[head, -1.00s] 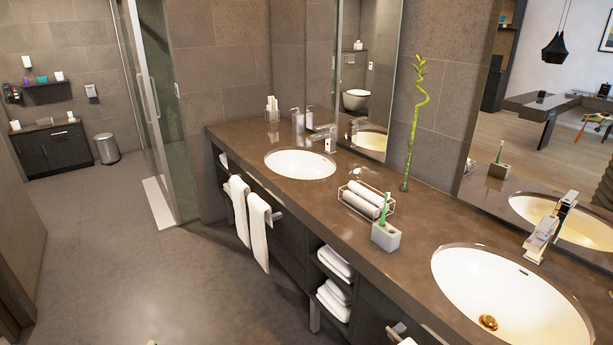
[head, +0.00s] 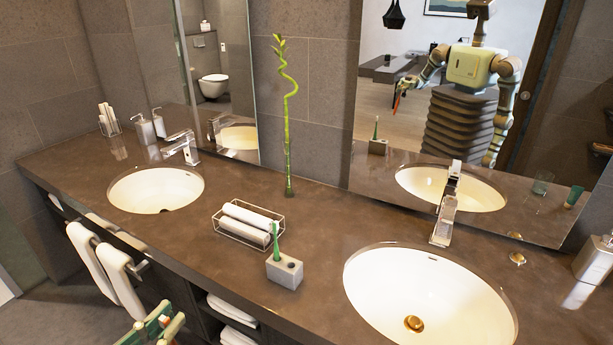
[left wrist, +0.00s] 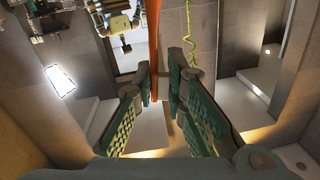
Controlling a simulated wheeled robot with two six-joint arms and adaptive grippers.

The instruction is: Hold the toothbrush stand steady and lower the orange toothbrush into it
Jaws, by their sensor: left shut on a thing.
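The toothbrush stand (head: 285,271) is a pale grey block on the vanity counter, left of the right basin. A green toothbrush (head: 276,240) stands upright in it. My left gripper (head: 158,328) is at the bottom left of the head view, in front of the counter and well apart from the stand. In the left wrist view its fingers (left wrist: 160,85) are shut on the orange toothbrush (left wrist: 152,40), which rises between them. The orange toothbrush also shows in the mirror. My right gripper is not directly in view.
A wire rack with rolled white towels (head: 246,223) is just behind and left of the stand. A bamboo stem (head: 287,130) stands behind it. The right basin (head: 425,300) and faucet (head: 446,208) are to its right.

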